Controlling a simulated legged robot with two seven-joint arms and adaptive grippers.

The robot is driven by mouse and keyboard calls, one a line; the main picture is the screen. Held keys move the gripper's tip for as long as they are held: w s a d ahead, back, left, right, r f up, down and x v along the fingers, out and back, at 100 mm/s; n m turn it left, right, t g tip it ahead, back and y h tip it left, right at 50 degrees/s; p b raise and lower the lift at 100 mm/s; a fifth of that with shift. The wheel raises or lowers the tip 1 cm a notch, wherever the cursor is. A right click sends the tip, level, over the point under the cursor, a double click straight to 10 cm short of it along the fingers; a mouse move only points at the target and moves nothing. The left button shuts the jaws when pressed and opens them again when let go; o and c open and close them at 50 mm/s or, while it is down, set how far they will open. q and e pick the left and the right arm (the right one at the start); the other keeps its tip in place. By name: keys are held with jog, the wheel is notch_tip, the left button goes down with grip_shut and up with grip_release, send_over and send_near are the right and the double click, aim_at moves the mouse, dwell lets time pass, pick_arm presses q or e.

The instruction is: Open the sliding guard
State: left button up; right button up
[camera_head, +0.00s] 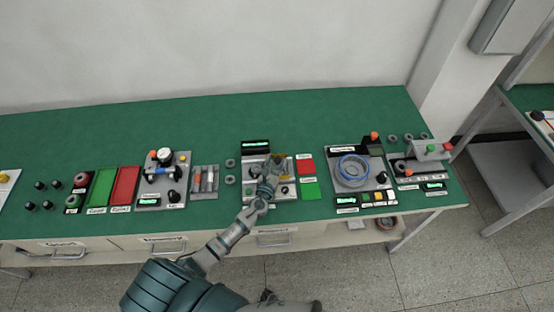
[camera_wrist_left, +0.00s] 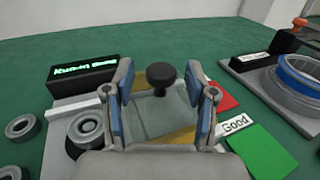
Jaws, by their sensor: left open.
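The sliding guard is a clear pane (camera_wrist_left: 165,112) with a dark round knob (camera_wrist_left: 161,74) on it, at the run-in station in the left wrist view. My left gripper (camera_wrist_left: 162,105) is open, with its blue-padded fingers on either side of the pane and knob. I cannot tell whether the fingers touch the knob. In the head view my left gripper (camera_head: 270,172) covers much of the station (camera_head: 250,165), so the guard is mostly hidden there. My right gripper is not in view.
Grey rings (camera_wrist_left: 22,127) lie left of the station. Red (camera_head: 305,167) and green (camera_head: 311,190) plates lie to its right. A fixture with a blue ring (camera_head: 354,168) stands further right. The green bench top (camera_head: 215,110) is clear behind the stations.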

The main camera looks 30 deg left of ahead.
pick_arm(q)
jog(key=s, duration=0.3)
jog(key=s+d, duration=0.1)
jog(key=s, duration=0.6)
jog(key=shift+d, duration=0.3)
jog(key=shift+s+a, duration=0.1)
